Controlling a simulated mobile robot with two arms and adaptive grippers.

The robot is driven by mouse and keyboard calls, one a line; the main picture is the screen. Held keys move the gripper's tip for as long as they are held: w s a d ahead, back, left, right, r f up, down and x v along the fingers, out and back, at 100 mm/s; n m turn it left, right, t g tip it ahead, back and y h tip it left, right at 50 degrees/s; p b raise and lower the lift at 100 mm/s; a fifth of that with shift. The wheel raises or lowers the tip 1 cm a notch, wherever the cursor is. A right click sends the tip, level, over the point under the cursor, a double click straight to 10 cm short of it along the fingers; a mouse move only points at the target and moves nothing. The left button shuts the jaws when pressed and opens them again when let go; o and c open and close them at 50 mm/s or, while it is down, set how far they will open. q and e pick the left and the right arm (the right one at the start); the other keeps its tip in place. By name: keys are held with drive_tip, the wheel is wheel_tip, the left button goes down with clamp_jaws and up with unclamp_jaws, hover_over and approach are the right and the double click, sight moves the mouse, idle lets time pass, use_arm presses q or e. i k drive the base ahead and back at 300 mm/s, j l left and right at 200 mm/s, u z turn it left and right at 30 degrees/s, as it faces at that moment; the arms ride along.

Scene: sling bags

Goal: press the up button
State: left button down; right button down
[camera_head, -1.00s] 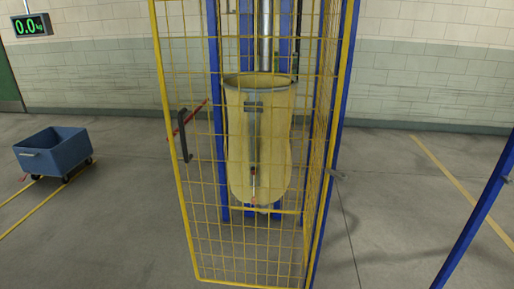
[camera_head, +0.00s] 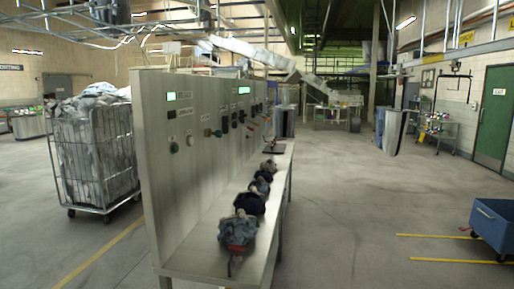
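A tall grey metal control panel (camera_head: 200,185) stands left of centre in the head view, its face angled to the right. A dark green round button (camera_head: 174,147) and a pale round button (camera_head: 190,141) sit on its near part. Several darker knobs and switches (camera_head: 226,124) run along it farther away. The labels are too small to read, so I cannot tell which one is the up button. Neither of my grippers is in view, and nothing touches the panel.
A metal shelf (camera_head: 205,258) along the panel's foot carries several dark cloth bundles (camera_head: 249,203). A wire cage cart (camera_head: 95,160) full of grey cloth stands at left. A blue cart (camera_head: 492,222) is at the right edge. The floor (camera_head: 370,215) between panel and blue cart is clear.

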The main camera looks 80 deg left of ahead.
sight(175, 149)
drive_tip(key=u, duration=3.3)
